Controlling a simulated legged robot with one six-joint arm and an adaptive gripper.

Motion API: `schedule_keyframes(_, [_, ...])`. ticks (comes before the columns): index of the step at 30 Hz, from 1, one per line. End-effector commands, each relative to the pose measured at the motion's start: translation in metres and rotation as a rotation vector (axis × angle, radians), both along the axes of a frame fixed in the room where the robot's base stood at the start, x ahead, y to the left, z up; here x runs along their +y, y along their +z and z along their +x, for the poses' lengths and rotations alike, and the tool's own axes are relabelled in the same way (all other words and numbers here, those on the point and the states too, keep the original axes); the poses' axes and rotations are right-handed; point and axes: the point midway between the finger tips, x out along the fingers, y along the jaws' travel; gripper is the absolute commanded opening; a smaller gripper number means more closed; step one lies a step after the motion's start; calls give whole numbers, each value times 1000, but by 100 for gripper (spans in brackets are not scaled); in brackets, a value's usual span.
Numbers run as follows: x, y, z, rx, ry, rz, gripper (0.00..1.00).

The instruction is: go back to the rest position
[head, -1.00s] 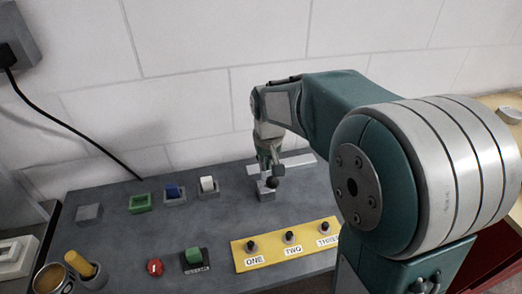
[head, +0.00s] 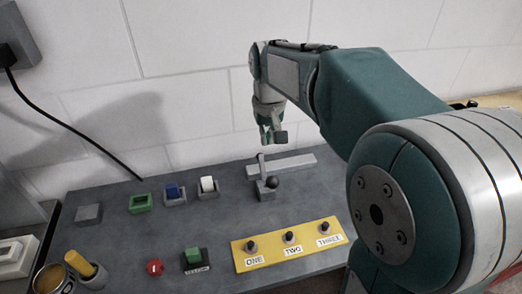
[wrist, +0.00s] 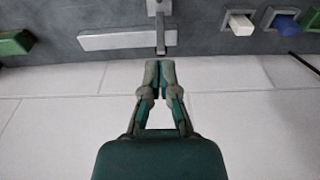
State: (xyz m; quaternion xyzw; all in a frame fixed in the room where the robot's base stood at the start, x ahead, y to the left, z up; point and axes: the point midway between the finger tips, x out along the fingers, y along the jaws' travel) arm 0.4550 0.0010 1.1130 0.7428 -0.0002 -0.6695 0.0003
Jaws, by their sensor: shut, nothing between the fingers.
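My gripper (head: 274,137) is shut and empty in the head view, raised above the back part of the grey panel (head: 110,222).
A light grey bar (head: 295,162) lies behind the lever. Green, blue and white switches (head: 208,184) stand to its left. A yellow plate (head: 290,243) with three knobs, a red button (head: 155,267) and a green button (head: 193,256) are in front. A white wall (head: 190,60) stands behind.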

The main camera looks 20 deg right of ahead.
Motion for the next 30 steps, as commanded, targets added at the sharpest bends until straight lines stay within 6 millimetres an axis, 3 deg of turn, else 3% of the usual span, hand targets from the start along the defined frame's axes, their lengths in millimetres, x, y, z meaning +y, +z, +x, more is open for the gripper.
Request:
schedule_keyframes(20, [0, 1, -3, -5, 0, 0, 0])
schedule_keyframes(23, [0, 7, -17, -31, 0, 0, 0])
schedule_keyframes(30, [0, 22, -81, -145, 0, 0, 0])
